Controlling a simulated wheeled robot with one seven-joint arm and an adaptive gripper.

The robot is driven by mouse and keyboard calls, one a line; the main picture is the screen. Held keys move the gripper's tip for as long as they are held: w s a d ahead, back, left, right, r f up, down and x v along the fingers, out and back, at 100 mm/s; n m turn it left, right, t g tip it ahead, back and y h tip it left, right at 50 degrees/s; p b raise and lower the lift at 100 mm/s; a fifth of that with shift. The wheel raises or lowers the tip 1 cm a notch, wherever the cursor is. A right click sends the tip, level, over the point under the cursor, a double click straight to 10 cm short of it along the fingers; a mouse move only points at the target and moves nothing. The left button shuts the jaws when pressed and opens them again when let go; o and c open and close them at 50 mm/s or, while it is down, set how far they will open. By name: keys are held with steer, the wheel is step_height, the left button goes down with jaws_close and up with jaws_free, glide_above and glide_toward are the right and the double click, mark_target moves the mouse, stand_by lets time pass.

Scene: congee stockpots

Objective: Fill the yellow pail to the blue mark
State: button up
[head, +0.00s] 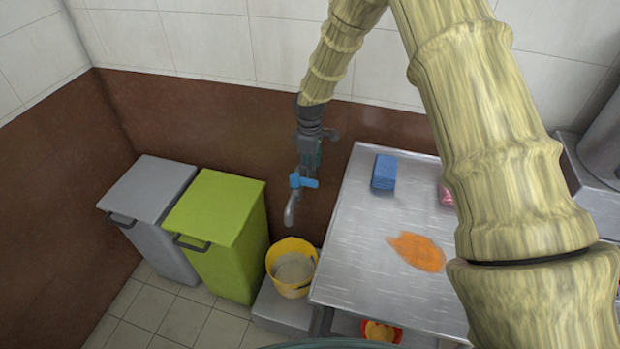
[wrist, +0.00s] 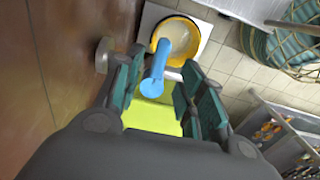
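The yellow pail (head: 290,288) stands upright on a low grey block under the tap. Its inside looks greyish-beige; I cannot make out a blue mark or the water level. The metal tap spout (head: 290,212) points down above the pail, and no stream shows. The tap has a blue handle (head: 304,182). My gripper (head: 308,166) is at the tap, just above the handle. In the wrist view my gripper (wrist: 162,72) is open, its teal-padded fingers on either side of the blue handle (wrist: 155,82), with gaps visible. The pail (wrist: 157,30) shows beyond it.
A lime-green bin (head: 215,207) and a grey bin (head: 148,190) stand left of the pail. A steel table (head: 345,260) to its right holds a blue block (head: 384,172) and an orange patch (head: 417,251). A woven basket (wrist: 290,48) and a grey crate (wrist: 262,112) also show.

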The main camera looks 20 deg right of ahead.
mark_target(310, 180)
steer(key=shift+f+p, duration=0.5)
steer(key=shift+f, duration=2.5)
steer(key=shift+c, duration=0.3)
jaws_close()
